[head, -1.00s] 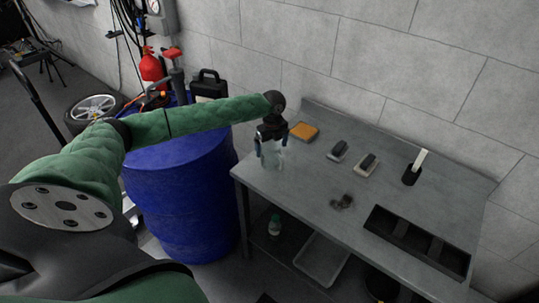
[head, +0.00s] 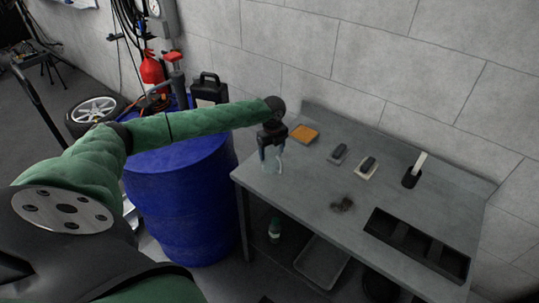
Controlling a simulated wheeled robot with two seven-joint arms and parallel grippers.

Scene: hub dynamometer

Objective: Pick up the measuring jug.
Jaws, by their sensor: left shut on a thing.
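The measuring jug (head: 272,168) is a clear, see-through vessel near the left end of the grey workbench. My left gripper (head: 271,155) points down over it, with its fingers at the jug's upper part, and is shut on it. The jug's outline is faint, and I cannot tell whether its base touches the bench top. My right gripper is not in view.
The grey workbench (head: 320,200) holds an orange sponge (head: 304,134), two small dark-topped blocks, a white-handled tool in a black holder (head: 412,176), a dark crumpled piece (head: 342,204) and a black tray (head: 416,245). A blue drum (head: 180,200) stands left of the bench.

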